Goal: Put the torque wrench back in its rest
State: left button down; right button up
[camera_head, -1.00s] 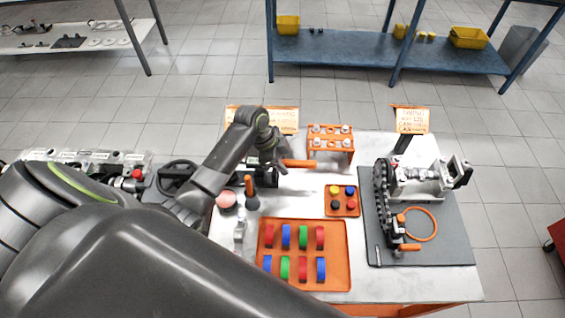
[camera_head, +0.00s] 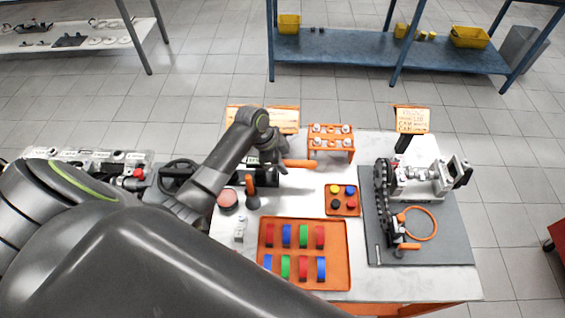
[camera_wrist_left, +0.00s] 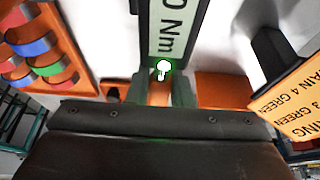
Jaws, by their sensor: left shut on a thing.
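The torque wrench shows its orange handle (camera_head: 300,163) in the head view, sticking out to the right of my left gripper (camera_head: 272,156). My left gripper is shut on the wrench above the back left of the table. In the left wrist view a display reading "0 Nm" (camera_wrist_left: 175,28) lies just ahead of the gripper, with a lit green-white spot (camera_wrist_left: 163,68) near its end. A dark support (camera_head: 266,178) stands below the gripper; I cannot tell if it is the rest or whether the wrench touches it. My right gripper is out of view.
An orange rack (camera_head: 331,143) stands right of the handle. A small orange tray of coloured caps (camera_head: 342,212) and a larger orange tray of rings (camera_head: 338,283) lie nearer. An upright orange-handled tool (camera_head: 250,186) stands close by. An engine assembly (camera_head: 417,180) sits on a grey mat (camera_head: 448,250).

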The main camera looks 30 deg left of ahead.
pick_arm(q)
jog(key=shift+f+b, duration=0.65)
jog(key=shift+f, duration=0.8)
dwell(0.5)
jog(key=c, duration=1.5)
grip_release()
jog(key=shift+r, duration=0.15)
jog(key=shift+r+p, duration=1.3)
jog(key=shift+p, duration=0.35)
jog(key=shift+r, duration=0.1)
jog(key=o, duration=0.5)
jog(key=shift+o, duration=0.2)
